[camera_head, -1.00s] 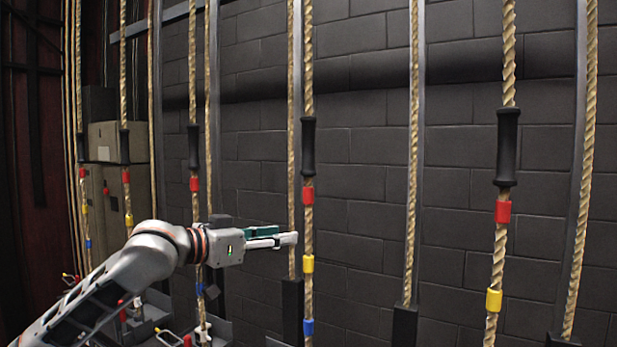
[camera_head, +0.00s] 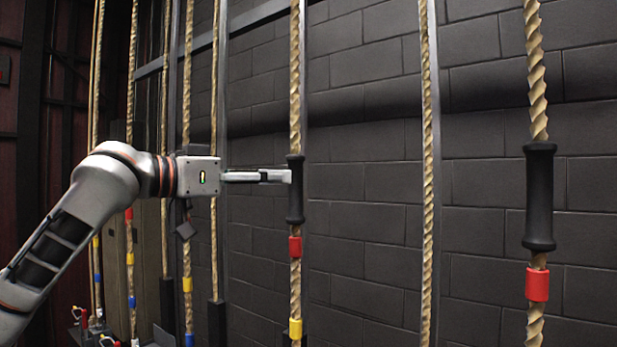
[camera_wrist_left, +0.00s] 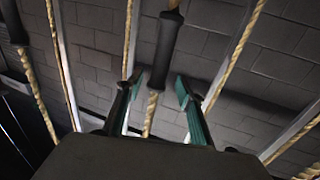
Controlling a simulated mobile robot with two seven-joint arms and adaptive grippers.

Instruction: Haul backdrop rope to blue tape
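A backdrop rope (camera_head: 295,90) with a black grip sleeve (camera_head: 296,200) hangs in the middle of the head view. Red tape (camera_head: 295,247) and yellow tape (camera_head: 295,328) show below the sleeve; no blue tape of this rope is in view. My left gripper (camera_head: 289,176) is at the height of the sleeve's upper part, its tips beside the sleeve's left edge. In the left wrist view, the gripper (camera_wrist_left: 160,86) has its fingers apart, with the sleeve (camera_wrist_left: 166,50) running between and beyond the tips. Contact cannot be told. My right gripper is not in view.
Another sleeved rope (camera_head: 535,80) with red tape hangs close on the right. More taped ropes (camera_head: 131,230) hang behind my arm at left. A dark block wall (camera_head: 370,200) is behind.

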